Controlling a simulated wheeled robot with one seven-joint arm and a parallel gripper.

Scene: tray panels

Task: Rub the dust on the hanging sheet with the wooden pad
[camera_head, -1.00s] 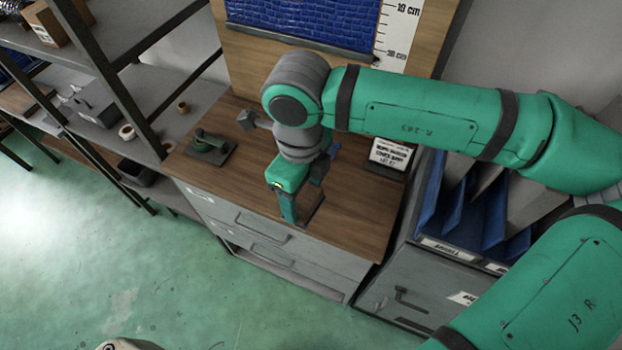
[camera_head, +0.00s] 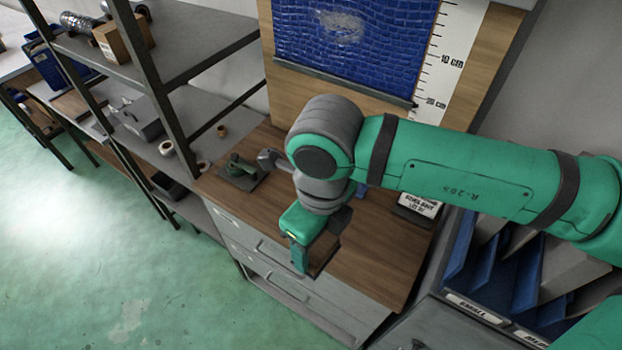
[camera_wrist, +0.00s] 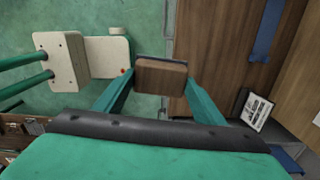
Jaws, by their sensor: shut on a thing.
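The blue hanging sheet (camera_head: 400,48) hangs on a wooden board behind the bench, with a dark bar along its lower edge. A pale dust patch (camera_head: 341,27) shows on its upper part. My gripper (camera_head: 310,262) is above the bench's front edge, below and in front of the sheet, well apart from it. In the wrist view the wooden pad (camera_wrist: 160,78) is between the two green fingertips, and my gripper (camera_wrist: 158,88) is shut on it. The pad has a dark layer along one edge. In the head view my gripper partly hides the pad.
The wooden bench top (camera_head: 380,255) is mostly clear. A green tool on a dark plate (camera_head: 243,172) lies at its left, and a small sign (camera_head: 418,205) stands at its right. A ruler strip (camera_head: 447,55) runs beside the sheet. Shelves stand left; blue dividers (camera_head: 490,250) stand right.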

